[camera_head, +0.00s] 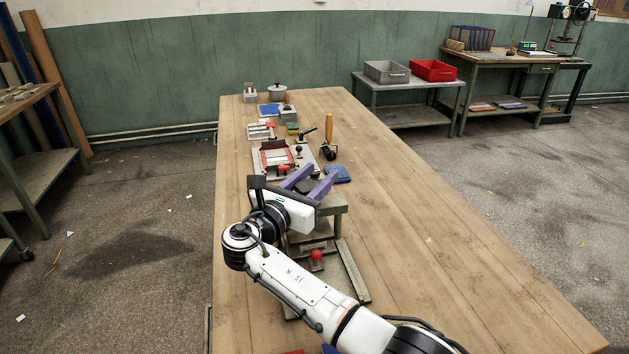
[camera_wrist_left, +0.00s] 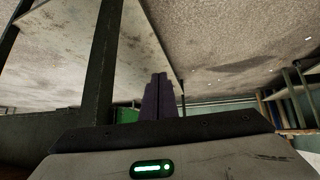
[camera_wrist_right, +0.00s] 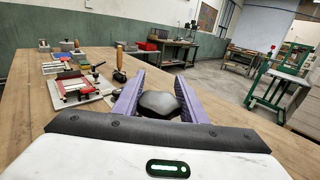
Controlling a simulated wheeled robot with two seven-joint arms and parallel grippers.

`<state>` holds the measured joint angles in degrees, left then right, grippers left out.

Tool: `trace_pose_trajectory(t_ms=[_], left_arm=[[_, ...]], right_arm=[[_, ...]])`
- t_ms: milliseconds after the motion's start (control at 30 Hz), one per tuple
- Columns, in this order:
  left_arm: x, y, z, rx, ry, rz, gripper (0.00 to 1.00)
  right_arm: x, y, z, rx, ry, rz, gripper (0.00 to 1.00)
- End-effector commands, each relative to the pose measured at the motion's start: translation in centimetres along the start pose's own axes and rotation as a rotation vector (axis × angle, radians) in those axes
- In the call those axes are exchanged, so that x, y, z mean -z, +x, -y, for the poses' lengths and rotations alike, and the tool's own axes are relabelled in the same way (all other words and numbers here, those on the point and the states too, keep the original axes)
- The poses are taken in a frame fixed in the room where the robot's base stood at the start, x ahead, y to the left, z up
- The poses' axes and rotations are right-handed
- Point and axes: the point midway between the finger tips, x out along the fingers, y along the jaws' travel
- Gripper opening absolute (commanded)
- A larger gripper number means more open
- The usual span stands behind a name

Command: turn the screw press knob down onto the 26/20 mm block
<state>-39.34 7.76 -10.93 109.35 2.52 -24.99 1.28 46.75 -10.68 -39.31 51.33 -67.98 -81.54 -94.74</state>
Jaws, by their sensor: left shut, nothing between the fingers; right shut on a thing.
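My right gripper (camera_head: 321,173) reaches in over the screw press (camera_head: 335,203) on the wooden table. In the right wrist view its two purple fingers (camera_wrist_right: 160,76) stand on both sides of the dark rounded press knob (camera_wrist_right: 158,103) and are shut on it. The knob also shows between the fingers in the head view (camera_head: 307,186). The press has a grey-green frame, and a red ball (camera_head: 316,254) shows at its near side. I cannot make out the 26/20 mm block. My left gripper (camera_wrist_left: 158,97) is shut and empty in the left wrist view, and outside the head view.
Beyond the press are a board with a red frame (camera_head: 276,154), a wooden-handled roller (camera_head: 329,135), a blue pad (camera_head: 338,174) and small blocks. The table's right side (camera_head: 440,240) is bare. A side table holds a grey bin (camera_head: 386,72) and a red bin (camera_head: 433,71).

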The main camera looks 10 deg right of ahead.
Motion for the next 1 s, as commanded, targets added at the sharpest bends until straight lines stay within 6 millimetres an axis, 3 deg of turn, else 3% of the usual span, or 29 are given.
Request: trace_pose_trajectory(t_ms=[533,567,667,1000], left_arm=[[-0.07,0.2,0.04,0.0,0.001,-0.002,0.0],[-0.07,0.2,0.04,0.0,0.001,-0.002,0.0],[-0.06,0.2,0.04,0.0,0.0,-0.002,0.0],[-0.05,0.2,0.04,0.0,0.001,-0.002,0.0]], right_arm=[[0.17,0.04,0.15,0.026,-0.002,-0.003,0.16],[0.17,0.04,0.15,0.026,-0.002,-0.003,0.42],[0.14,0.05,0.15,0.026,-0.002,-0.003,0.57],[0.07,-0.33,0.08,0.024,0.0,-0.001,0.57]])
